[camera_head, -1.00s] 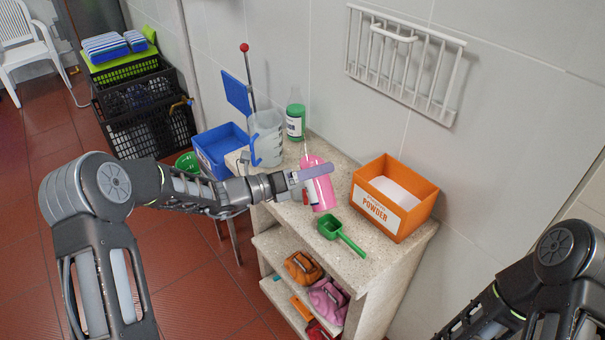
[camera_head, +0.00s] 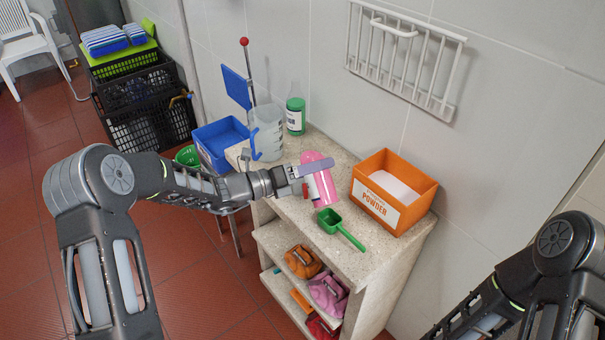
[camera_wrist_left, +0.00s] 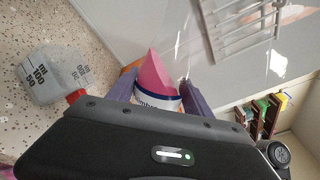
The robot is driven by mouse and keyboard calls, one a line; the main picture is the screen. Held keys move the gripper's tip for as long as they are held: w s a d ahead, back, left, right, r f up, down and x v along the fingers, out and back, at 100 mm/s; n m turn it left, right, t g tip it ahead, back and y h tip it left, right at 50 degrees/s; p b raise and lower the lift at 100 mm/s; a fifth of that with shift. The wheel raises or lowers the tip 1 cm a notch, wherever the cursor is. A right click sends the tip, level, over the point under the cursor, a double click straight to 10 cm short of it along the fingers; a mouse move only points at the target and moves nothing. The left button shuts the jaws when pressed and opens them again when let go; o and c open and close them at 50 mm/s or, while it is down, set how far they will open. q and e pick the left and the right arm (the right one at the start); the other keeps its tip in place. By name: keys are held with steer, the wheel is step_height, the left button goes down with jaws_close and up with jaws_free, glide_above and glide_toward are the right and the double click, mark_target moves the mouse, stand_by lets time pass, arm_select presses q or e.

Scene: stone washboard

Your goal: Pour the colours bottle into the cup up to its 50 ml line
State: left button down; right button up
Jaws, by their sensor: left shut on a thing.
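My left gripper (camera_head: 318,168) is shut on the pink colours bottle (camera_head: 322,187) above the stone counter. The bottle is tilted, and its pink body and white label (camera_wrist_left: 160,102) show between the fingers in the left wrist view. The clear cup (camera_wrist_left: 55,76), marked 50 and 100 ml, stands on the speckled counter in that view. A red piece (camera_wrist_left: 76,96), seemingly the bottle's neck, is at the cup's edge in the picture. My gripper hides part of the join, and I cannot make out a liquid level. My right gripper is out of view.
An orange powder box (camera_head: 394,190) and a green scoop (camera_head: 331,222) are on the counter to the right and front. A clear jug (camera_head: 267,132), a green bottle (camera_head: 295,116) and a blue bin (camera_head: 219,142) are at the back left. A wall rack (camera_head: 403,60) hangs above.

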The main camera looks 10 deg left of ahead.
mark_target(320, 181)
arm_select(q)
steer(key=shift+s+d+f+n+p, duration=0.2)
steer(key=shift+n+p, duration=0.1)
steer(key=shift+n, duration=0.15)
steer(key=shift+s+d+f+n+p, duration=0.1)
steer(key=shift+f+n+p, duration=0.15)
steer(key=shift+n, duration=0.2)
stand_by(1.8)
steer(key=shift+s+d+f+n+g+p, duration=0.2)
steer(key=shift+f+n+p, duration=0.3)
steer(key=shift+n, duration=0.35)
steer(key=shift+s+d+f+n+g+p, duration=0.1)
steer(key=shift+s+f+n+p, duration=0.1)
steer(key=shift+f+n+p, duration=0.4)
stand_by(3.8)
